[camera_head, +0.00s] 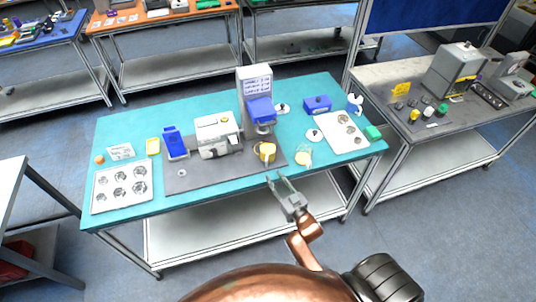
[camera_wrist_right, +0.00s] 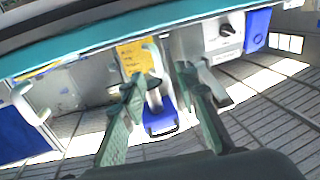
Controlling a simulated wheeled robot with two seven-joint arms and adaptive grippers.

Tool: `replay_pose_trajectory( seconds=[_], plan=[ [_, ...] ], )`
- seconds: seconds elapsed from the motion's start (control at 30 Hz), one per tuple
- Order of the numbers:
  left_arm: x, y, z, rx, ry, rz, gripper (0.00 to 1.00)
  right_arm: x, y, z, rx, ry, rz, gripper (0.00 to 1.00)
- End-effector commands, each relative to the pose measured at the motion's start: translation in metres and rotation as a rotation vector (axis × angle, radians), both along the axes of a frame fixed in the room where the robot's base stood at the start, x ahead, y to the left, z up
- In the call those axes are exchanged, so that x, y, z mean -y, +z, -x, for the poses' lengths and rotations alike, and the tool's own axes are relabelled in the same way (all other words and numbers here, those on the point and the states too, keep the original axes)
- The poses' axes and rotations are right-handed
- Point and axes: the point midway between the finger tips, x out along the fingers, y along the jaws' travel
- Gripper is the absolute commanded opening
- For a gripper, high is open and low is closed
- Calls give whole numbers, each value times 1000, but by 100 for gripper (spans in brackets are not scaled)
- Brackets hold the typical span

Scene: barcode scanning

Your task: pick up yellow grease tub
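A yellow tub-like object (camera_head: 266,151), which looks like the grease tub, stands at the front of the grey mat below the blue device. My right gripper (camera_head: 281,181) is open and empty, in front of the table's front edge and apart from both. Its two spread fingers also show in the right wrist view (camera_wrist_right: 160,84), with a yellow surface (camera_wrist_right: 130,58) beyond them. My left gripper is not in view.
On the teal table (camera_head: 110,130) stand a white machine (camera_head: 217,135), a blue stand (camera_head: 175,143) and a blue device (camera_head: 261,112) by a grey panel. White trays (camera_head: 98,195) lie at both ends. A grey side bench (camera_head: 445,135) stands right.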

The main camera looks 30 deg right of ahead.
Motion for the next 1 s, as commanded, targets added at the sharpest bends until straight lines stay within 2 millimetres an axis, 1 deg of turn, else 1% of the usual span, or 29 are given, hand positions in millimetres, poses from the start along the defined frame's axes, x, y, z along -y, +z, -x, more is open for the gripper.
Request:
replay_pose_trajectory(
  seconds=[0.03, 0.1, 0.2, 0.4, 0.5, 0.6, 0.7, 0.8, 1.0],
  plan=[
    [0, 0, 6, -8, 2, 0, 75, 0, 1, -7, 1, 0, 0, 29],
    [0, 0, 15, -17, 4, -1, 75, 1, 0, -14, 0, 0, 0, 29],
    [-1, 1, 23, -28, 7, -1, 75, 2, 0, -24, -1, -1, 0, 29],
    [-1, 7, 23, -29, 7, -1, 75, 6, 2, -53, -1, 0, 0, 29],
    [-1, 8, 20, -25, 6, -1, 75, 7, 1, -64, -2, -1, 0, 29],
    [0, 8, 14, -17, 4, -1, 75, 7, 0, -69, -2, -1, 0, 29],
    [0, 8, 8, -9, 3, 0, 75, 7, -1, -69, -3, -2, 0, 29],
    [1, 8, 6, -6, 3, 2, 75, 7, -1, -69, -3, -1, 0, 29],
    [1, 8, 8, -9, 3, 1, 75, 7, 0, -69, -3, -1, 0, 16]
  ],
)
